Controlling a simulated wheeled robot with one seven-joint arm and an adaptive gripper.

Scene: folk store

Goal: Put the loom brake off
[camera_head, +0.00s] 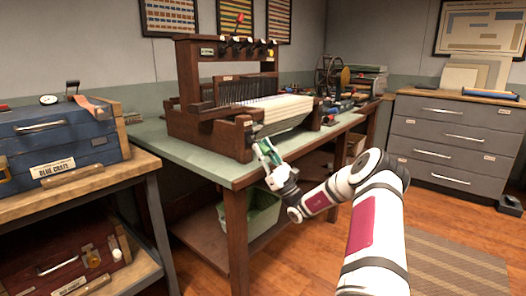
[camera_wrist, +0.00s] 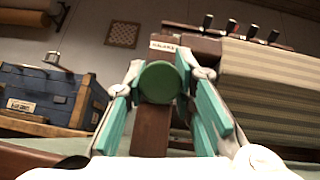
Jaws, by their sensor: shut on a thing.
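The wooden loom (camera_head: 215,133) stands on a green-topped workbench, with cream striped cloth or warp (camera_wrist: 260,85) on it. At its near front end a round green knob (camera_wrist: 158,84) sits on or in front of a brown wooden post (camera_wrist: 151,132); I take it as the brake handle, though its label is not readable. My gripper (camera_head: 267,153) is at this front end of the loom, above the bench edge. In the wrist view its teal fingers (camera_wrist: 163,90) stand on both sides of the knob and are shut on it. In the head view the fingers mostly hide the knob.
A blue crate (camera_head: 62,145) stands on a wooden table at left. A green bin (camera_head: 252,216) is under the workbench (camera_head: 205,163). Grey drawers (camera_head: 450,135) stand at right. The wooden floor before the bench is clear apart from a striped rug (camera_head: 450,268).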

